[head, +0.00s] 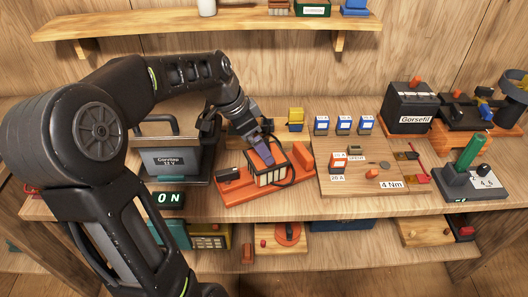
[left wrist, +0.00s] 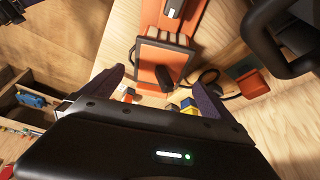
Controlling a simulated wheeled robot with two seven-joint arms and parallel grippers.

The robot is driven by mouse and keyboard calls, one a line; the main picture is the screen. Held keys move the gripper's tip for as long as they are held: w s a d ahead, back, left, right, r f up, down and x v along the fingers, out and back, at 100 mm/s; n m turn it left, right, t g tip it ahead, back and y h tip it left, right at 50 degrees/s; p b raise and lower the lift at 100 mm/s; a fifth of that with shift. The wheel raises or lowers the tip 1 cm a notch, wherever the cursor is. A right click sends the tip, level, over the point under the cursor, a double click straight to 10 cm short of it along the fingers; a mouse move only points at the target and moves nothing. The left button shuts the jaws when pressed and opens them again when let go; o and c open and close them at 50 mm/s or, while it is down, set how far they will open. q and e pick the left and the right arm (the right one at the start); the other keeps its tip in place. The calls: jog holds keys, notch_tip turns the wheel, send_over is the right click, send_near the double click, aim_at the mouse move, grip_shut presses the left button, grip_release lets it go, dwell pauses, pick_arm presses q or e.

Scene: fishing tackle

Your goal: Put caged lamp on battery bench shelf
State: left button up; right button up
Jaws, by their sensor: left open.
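The caged lamp appears to be the orange-framed block with pale panels behind dark bars (head: 271,178). It stands on a long orange base (head: 233,197) on the bench top. The left wrist view shows its pale barred face and orange body (left wrist: 160,57), with a black knob or handle. My left gripper (head: 262,152) is at the lamp, coming from above and behind. In the left wrist view its open purple fingers (left wrist: 160,80) lie either side of the lamp's near end; contact cannot be told. The bench's lower shelf (head: 345,265) shows below the top. My right gripper is out of view.
A grey battery unit (head: 165,163) stands left of the lamp, close to my arm. A wooden board (head: 345,190) with small fuses lies right. A black cable (left wrist: 207,78) curls beside the lamp. A wall shelf (head: 240,25) runs above. Several items occupy the lower shelf.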

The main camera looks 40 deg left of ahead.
pick_arm(q)
jog(key=v, duration=0.4)
jog(key=shift+a+r, duration=0.1)
jog(key=shift+r, duration=0.05)
dwell(0.4)
